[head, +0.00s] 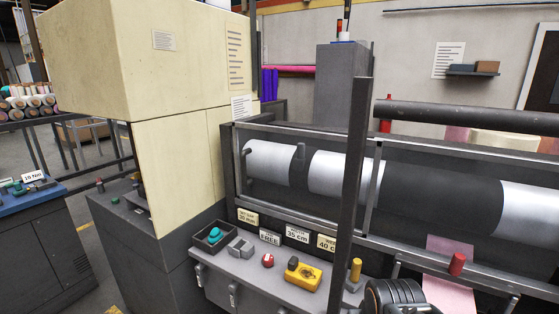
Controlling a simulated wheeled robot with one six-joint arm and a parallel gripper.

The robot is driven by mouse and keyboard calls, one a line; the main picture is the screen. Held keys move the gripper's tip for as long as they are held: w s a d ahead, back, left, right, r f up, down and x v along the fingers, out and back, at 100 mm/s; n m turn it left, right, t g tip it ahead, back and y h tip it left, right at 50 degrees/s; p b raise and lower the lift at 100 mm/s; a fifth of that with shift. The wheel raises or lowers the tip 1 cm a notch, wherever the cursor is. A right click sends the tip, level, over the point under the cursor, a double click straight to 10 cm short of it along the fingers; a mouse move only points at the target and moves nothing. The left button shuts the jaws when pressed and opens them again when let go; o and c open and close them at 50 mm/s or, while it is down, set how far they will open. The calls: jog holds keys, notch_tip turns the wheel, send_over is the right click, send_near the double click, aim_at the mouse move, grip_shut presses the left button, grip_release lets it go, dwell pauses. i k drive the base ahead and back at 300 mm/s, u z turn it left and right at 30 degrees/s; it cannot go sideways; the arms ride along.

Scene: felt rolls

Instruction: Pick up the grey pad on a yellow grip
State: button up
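An upright yellow grip (356,268) stands near the right end of the grey shelf in the head view. A grey pad (352,285) seems to lie under it, partly hidden by a dark upright post. The pad's full shape cannot be made out. A dark ribbed part at the bottom edge, just right of the grip, may belong to my arm. No gripper fingers show, so I cannot see whether my gripper is open or shut.
The grey shelf (254,286) also bears a yellow block with a dark knob (303,276), a red ball (268,261), a grey block (240,247) and a dark tray (207,246) with a teal piece. A dark post (356,180) rises beside the grip. Felt rolls lie behind.

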aim_at(354, 282)
jog(key=u, duration=1.7)
jog(key=k, duration=1.05)
jog(key=z, duration=1.15)
jog(key=i, duration=1)
jog(key=u, duration=0.05)
